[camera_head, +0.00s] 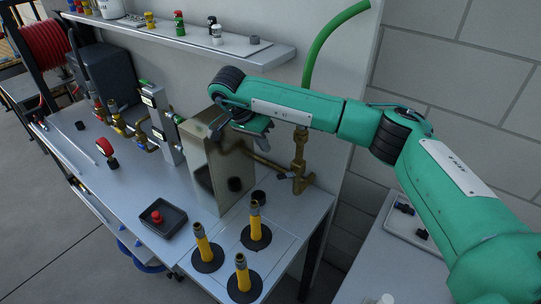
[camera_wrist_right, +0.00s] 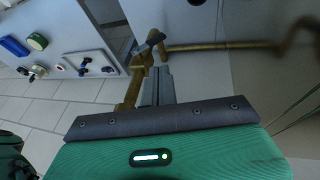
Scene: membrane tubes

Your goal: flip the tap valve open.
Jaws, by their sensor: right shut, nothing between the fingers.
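The brass pipework with the tap (camera_head: 299,158) rises at the right end of the bench, beside a steel box (camera_head: 215,165). A small dark lever (camera_head: 283,177) shows low on it in the head view. In the right wrist view a dark grey lever (camera_wrist_right: 149,43) sits across the brass pipe at upper centre. My right gripper (camera_head: 265,138) is shut and empty, above the pipe and by the box's right side. Its grey fingers (camera_wrist_right: 158,80) point toward the lever in the wrist view; whether they touch it I cannot tell. My left gripper is not in view.
Three yellow tubes on black discs (camera_head: 255,236) stand at the bench front. A black tray with a red button (camera_head: 161,217) lies to their left. A green hose (camera_head: 322,42) rises behind my right arm. A shelf (camera_head: 240,47) runs along the wall.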

